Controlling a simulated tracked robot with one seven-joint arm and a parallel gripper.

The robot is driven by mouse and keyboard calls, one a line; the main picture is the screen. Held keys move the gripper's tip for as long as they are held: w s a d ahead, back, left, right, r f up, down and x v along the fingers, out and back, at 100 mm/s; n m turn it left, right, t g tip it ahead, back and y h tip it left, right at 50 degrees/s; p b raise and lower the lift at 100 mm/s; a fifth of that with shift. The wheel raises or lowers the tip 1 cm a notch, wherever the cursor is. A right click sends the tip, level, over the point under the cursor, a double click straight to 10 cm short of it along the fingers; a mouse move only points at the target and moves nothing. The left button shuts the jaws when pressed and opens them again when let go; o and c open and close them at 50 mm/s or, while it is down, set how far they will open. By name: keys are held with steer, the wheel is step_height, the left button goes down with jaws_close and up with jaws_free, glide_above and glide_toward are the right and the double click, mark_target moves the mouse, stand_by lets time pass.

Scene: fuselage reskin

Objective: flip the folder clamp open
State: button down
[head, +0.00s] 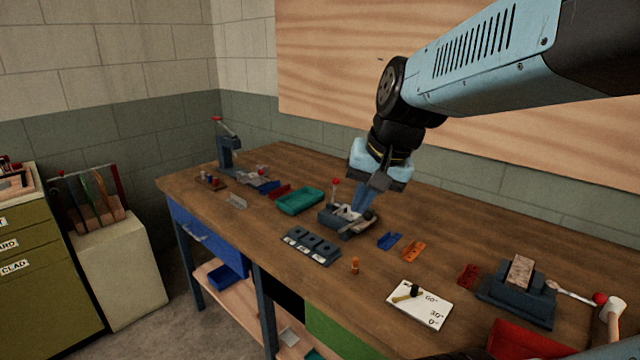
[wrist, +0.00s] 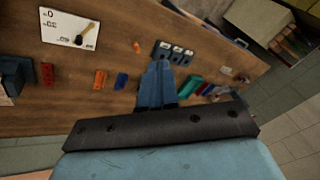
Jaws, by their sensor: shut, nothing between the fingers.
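A small grey bench tool (head: 342,226), which I take to be the folder, stands mid-bench in the head view. A thin lever with a red knob (head: 335,181) rises upright at its back left; I take this for the clamp lever. My gripper (head: 362,211) points down over the tool's right part, to the right of the red knob. Whether its tips touch the tool cannot be told. In the wrist view my gripper (wrist: 158,64) shows as blue fingers closed together, with nothing between them. The gripper hides most of the tool there.
A teal tray (head: 300,202) is to the left behind, and a dark block with several bays (head: 311,247) is in front. Blue (head: 389,241) and orange (head: 414,251) pieces lie to the right. A white angle card (head: 420,304) and a dark vise-like tool (head: 518,303) are farther right.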

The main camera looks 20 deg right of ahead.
steer(key=w+d+f+m+y, duration=0.2)
steer(key=w+d+m, duration=0.1)
steer(key=w+m, duration=0.4)
steer(key=w+d+f+m+y, duration=0.25)
steer(key=w+m, duration=0.25)
steer(key=w, duration=0.4)
steer(key=w+d+f+m+t, duration=0.3)
steer(key=w+d+m, duration=0.2)
steer(key=d, duration=0.2)
steer(key=w+d+f+m+t+y, duration=0.1)
steer(key=w+d+f+m, duration=0.3)
steer(key=d, duration=0.4)
steer(key=w+m+t, duration=0.1)
steer(key=m, duration=0.1)
steer(key=shift+m+t, duration=0.3)
steer(key=shift+t, duration=0.1)
steer(key=shift+w+f+y, duration=0.1)
steer(key=shift+w+y, duration=0.05)
steer(key=shift+y, duration=0.1)
steer(key=x, duration=1)
steer(key=shift+a, duration=0.15)
steer(key=shift+w+a+r, duration=0.3)
steer(key=shift+w+a, duration=0.3)
steer(key=shift+w, duration=0.1)
steer(key=shift+w+a+r, duration=0.35)
steer(key=shift+w+a, duration=0.2)
steer(key=shift+w, duration=0.1)
